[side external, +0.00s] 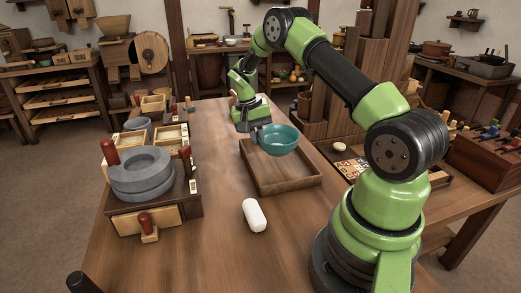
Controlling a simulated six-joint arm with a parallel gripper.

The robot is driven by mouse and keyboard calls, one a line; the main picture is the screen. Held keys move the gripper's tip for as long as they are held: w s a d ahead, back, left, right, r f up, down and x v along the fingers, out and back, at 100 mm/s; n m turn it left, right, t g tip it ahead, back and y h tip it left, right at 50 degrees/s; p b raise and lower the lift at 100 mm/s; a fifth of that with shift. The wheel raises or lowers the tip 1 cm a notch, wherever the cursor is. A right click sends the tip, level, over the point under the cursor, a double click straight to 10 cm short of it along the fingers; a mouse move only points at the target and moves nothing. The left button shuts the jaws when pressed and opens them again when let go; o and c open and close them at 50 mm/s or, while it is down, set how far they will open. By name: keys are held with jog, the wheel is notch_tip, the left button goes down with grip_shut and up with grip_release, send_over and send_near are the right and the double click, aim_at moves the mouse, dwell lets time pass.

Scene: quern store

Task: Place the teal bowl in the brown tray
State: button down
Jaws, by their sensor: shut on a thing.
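The teal bowl (279,140) is upright in the side external view, over the far part of the brown tray (294,184). My gripper (258,136) is at the bowl's left rim and is shut on it. The bowl appears held above the tray floor, but the exact gap cannot be told from this one view. The near part of the tray is bare. My fingertips are small and partly hidden at the rim.
A white cylinder (254,215) lies on the table in front of the tray. A grey stone quern (141,174) on a wooden box stands at the left, with small wooden boxes (161,137) behind it. A game board (355,168) lies right of the tray.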

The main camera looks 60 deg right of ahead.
jog(key=shift+w+a+x, duration=0.1)
jog(key=shift+w+x, duration=0.1)
jog(key=shift+x, duration=0.75)
jog(key=shift+w+a+x, duration=0.15)
jog(key=shift+w+x, duration=0.05)
jog(key=shift+x, duration=0.8)
jog(key=shift+f, duration=0.2)
jog(key=c, duration=1.5)
grip_release()
